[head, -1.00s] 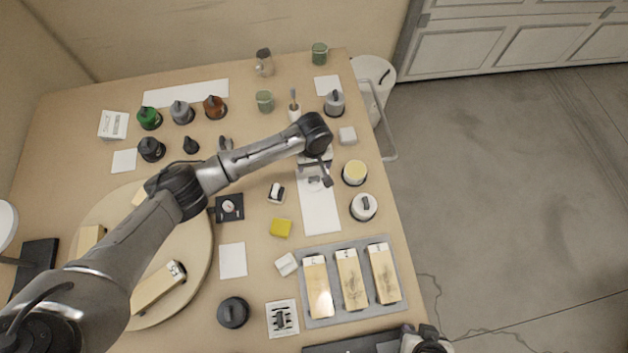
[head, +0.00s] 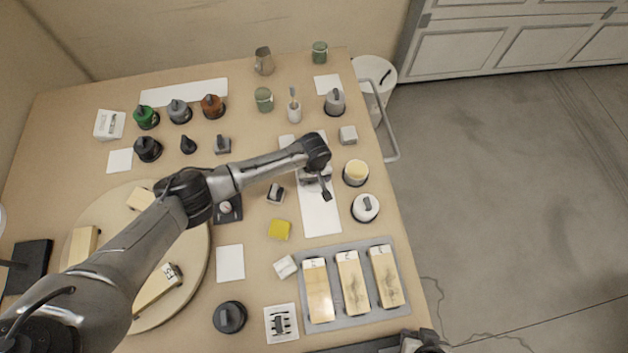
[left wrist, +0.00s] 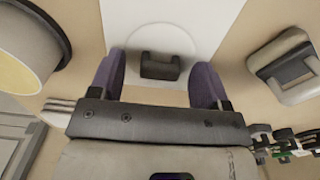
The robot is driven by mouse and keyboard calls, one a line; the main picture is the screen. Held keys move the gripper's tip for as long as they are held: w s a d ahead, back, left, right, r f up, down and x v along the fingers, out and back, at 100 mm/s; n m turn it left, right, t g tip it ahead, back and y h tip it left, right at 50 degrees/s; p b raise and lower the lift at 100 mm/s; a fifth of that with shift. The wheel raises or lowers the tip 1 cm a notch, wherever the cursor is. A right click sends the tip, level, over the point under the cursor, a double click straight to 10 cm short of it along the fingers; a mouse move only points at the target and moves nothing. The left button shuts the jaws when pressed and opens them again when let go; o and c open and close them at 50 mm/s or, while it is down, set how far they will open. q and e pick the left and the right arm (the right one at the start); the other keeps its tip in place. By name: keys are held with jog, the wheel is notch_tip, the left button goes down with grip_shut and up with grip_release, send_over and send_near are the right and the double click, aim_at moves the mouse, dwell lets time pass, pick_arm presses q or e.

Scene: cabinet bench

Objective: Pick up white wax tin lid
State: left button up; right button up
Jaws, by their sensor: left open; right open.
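The white wax tin lid (left wrist: 163,40) is a pale disc with a dark block handle (left wrist: 160,66). It lies on a white paper sheet (left wrist: 218,14). My left gripper (left wrist: 158,76) is open over it, with one purple finger on each side of the handle. I cannot tell whether the fingers touch the lid. In the head view my left gripper (head: 320,186) hangs above the sheet and largely hides the lid. An open tin with pale yellow wax (head: 355,173) stands right of the sheet. At the bottom edge only part of my right arm shows; its gripper is not visible.
A second tin with a white, dark-handled top (head: 365,208) stands below the open tin. A grey tray (head: 334,256) holds 3 wooden blocks. The sheet's lower part is clear.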

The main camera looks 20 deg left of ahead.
pick_arm(q)
jog(key=c, duration=1)
